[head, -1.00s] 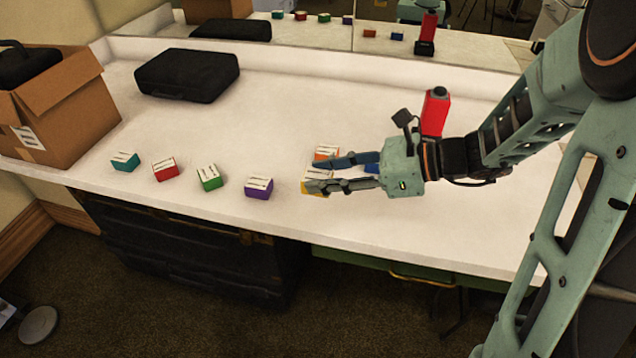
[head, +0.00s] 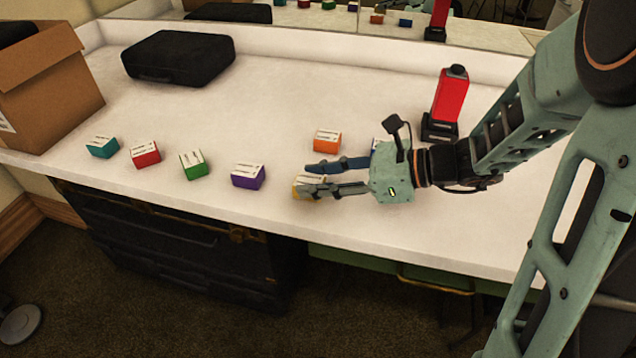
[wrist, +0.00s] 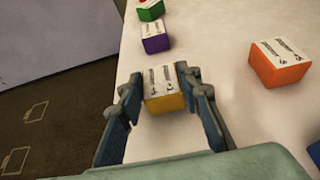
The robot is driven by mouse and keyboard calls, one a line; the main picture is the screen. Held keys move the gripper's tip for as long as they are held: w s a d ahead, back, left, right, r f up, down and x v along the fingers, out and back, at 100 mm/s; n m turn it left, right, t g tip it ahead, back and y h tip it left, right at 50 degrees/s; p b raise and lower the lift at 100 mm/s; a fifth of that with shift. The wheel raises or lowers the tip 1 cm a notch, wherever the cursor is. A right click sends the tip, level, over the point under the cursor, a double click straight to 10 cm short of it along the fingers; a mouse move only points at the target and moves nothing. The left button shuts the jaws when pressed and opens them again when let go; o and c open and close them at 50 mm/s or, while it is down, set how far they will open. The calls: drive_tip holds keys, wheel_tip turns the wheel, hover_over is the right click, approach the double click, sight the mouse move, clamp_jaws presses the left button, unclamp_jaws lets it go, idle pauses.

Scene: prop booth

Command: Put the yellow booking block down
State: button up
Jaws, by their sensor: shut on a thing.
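The yellow booking block (head: 296,192) has a white printed label on top and is near the front of the white counter. My gripper (head: 304,181) is shut on it, with a finger on each side. In the wrist view the yellow block (wrist: 165,104) sits between the dark fingertips (wrist: 162,84), label up and roughly level. It is at or just above the counter surface; I cannot tell whether it touches. In the head view the near finger hides much of it.
Purple (head: 248,177), green (head: 193,166), red (head: 145,154) and teal (head: 102,147) blocks stand in a row to the left. An orange block (head: 327,141) is behind my gripper; a blue one (head: 378,145) is partly hidden. A red device (head: 450,97) stands behind. The counter's front edge is close.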

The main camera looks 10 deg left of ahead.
drive_tip(key=shift+f, duration=0.1)
drive_tip(key=o, duration=1.2)
drive_tip(key=shift+c, duration=0.2)
drive_tip(key=shift+r, duration=0.3)
drive_tip(key=p+v, duration=0.3)
drive_tip(key=v, duration=0.9)
drive_tip(key=shift+f, duration=0.15)
